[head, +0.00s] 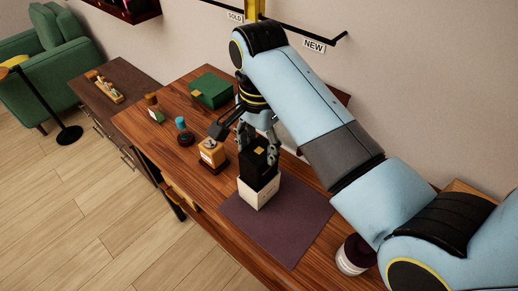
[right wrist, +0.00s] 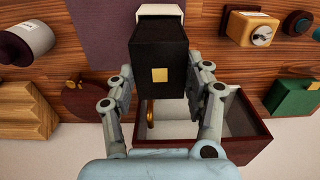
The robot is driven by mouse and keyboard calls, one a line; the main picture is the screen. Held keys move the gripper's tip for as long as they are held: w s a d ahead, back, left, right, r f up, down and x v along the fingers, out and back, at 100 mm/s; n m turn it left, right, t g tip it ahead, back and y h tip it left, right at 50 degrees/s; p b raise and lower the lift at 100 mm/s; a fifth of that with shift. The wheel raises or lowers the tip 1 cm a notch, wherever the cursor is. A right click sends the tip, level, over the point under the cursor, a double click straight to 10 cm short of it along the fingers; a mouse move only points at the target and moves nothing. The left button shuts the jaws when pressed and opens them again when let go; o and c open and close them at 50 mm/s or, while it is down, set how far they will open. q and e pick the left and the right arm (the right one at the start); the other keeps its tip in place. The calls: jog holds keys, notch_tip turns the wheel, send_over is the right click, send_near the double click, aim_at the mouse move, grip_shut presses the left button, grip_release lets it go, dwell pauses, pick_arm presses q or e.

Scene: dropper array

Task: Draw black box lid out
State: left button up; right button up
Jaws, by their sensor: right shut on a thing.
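The black box lid (head: 254,164) is a tall black block with a small gold square on top. It stands upright above the white box base (head: 262,193), which rests on a dark purple mat (head: 290,222). My right gripper (head: 258,146) comes from above and behind and is shut on the lid. In the right wrist view the lid (right wrist: 160,50) sits between the two fingers (right wrist: 163,78), with the white base (right wrist: 160,10) just beyond it. I cannot tell how far the lid overlaps the base. My left gripper is not in view.
A wooden box with a dial (head: 212,152), a teal-topped item (head: 183,130) and a green box (head: 211,91) stand left of the mat. A dark red open tray (right wrist: 240,130) lies behind the lid. A white-and-dark jar (head: 355,255) stands at the right. The mat's front is clear.

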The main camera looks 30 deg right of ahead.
jog(key=shift+r, duration=2.95)
